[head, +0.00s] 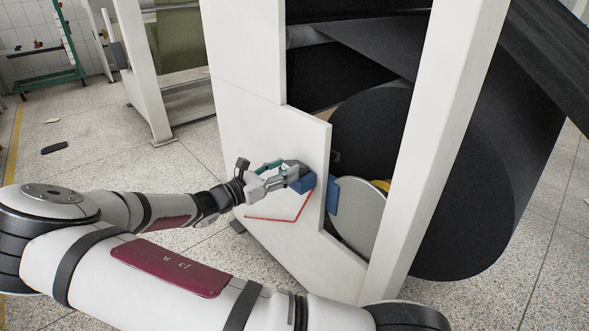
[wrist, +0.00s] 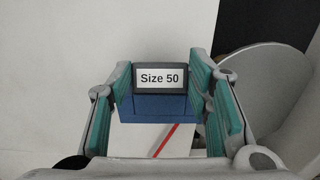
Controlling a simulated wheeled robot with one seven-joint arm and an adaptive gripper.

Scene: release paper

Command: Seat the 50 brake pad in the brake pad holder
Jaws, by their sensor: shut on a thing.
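The 50 brake pad (wrist: 160,78) is a dark block with a white "Size 50" label, between my teal-padded fingers in the wrist view. My gripper (head: 286,176) is shut on it, beside the white machine panel in the head view. The brake pad holder (head: 304,184) is a blue block at that panel; its blue face also shows directly below the pad in the wrist view (wrist: 160,107). Pad and holder overlap in view. I cannot tell how deep the pad sits, since my fingers hide its sides.
The white panel (head: 254,120) stands close to my fingers, with a red line (head: 280,219) below them. Behind its edge are a round grey disc (head: 360,212), another blue piece (head: 333,195) and a large black roll (head: 465,190).

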